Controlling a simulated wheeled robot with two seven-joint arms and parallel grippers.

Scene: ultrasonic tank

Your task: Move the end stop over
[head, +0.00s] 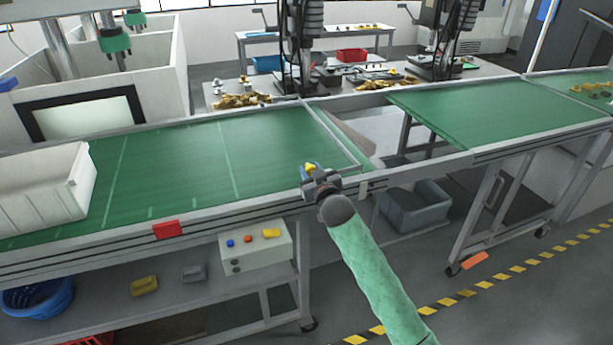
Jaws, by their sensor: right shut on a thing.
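The end stop shows as a thin grey bar (335,137) across the right end of the left green belt (175,165). My right gripper (313,173) is at the belt's front rail, near the bar's front end. It is shut on a small part with a yellow top (310,166), which looks like part of the end stop. The gripper hides most of that part, so I cannot see how it joins the bar. My left gripper is out of view.
A white bin (45,187) stands on the belt's left part. A red block (167,229) sits on the front rail, above a control box (255,248). An open gap separates this belt from the right belt (500,108); a grey crate (417,205) lies below.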

